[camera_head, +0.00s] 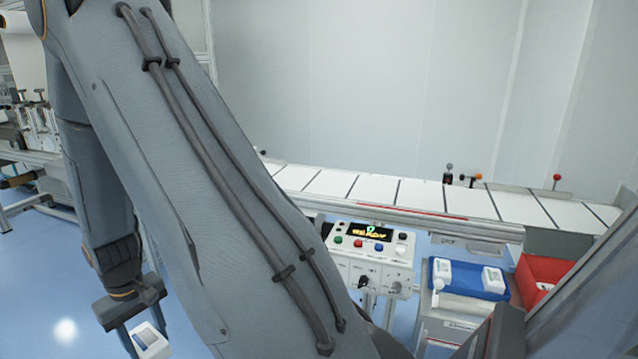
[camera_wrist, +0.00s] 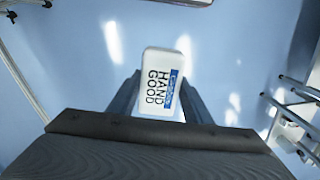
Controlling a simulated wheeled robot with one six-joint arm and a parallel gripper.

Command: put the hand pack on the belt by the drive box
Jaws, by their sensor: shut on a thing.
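The hand pack is white with rounded corners. In the wrist view the pack (camera_wrist: 152,65) shows a blue stripe and the words HAND GOOD. My gripper (camera_wrist: 157,95) is shut on it, with a finger on either side. In the head view the pack (camera_head: 150,342) and my gripper (camera_head: 140,328) are at the lower left, over blue floor. The belt (camera_head: 420,195), white with dark cross lines, runs along the wall to the right, well apart from the pack. A grey box (camera_head: 560,243) stands at its right end; I cannot tell if it is the drive box.
A control box (camera_head: 345,262) with buttons and a lit display stands before the belt. A blue tray (camera_head: 466,284) with white packs sits on a cart, beside a red bin (camera_head: 540,270). My arm hides the middle left. Metal rods (camera_wrist: 290,100) show at the wrist view's right.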

